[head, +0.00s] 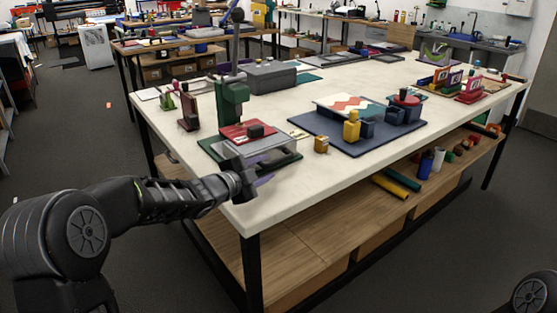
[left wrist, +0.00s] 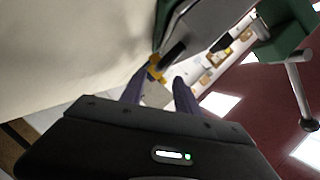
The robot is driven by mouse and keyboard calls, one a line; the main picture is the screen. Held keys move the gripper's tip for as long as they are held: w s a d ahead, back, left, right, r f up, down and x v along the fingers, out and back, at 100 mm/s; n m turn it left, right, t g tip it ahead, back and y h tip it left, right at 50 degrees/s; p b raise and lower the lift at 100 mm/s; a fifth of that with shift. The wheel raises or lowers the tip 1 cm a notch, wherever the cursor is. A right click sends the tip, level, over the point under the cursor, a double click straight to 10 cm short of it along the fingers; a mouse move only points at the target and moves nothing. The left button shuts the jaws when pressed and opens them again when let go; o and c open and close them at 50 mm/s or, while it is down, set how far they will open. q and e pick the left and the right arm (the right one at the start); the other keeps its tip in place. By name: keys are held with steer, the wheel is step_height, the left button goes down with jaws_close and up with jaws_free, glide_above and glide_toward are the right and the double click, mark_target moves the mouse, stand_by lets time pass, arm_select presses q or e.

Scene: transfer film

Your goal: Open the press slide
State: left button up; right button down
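The press stands near the left front corner of the white table. It has a green body (head: 231,100), and its lever is raised with a dark knob (head: 237,16) on top. A red plate with a black block (head: 248,132) lies over its grey slide (head: 265,149). A black bar (head: 283,164) runs along the slide's front. My left gripper (head: 262,181) is just in front of the bar, at the table edge. In the left wrist view its purple fingers (left wrist: 159,92) are apart, with nothing clearly held between them. The dark bar (left wrist: 173,54) shows just past the fingertips. My right gripper is out of view.
A lower wooden shelf (head: 290,250) lies under the table. The table's front right stretch is bare.

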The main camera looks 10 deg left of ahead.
mark_target(274, 164)
arm_select(q)
steer(key=shift+p+x, duration=0.55)
steer(key=shift+x, duration=3.45)
jaws_close()
steer(key=shift+f, duration=0.1)
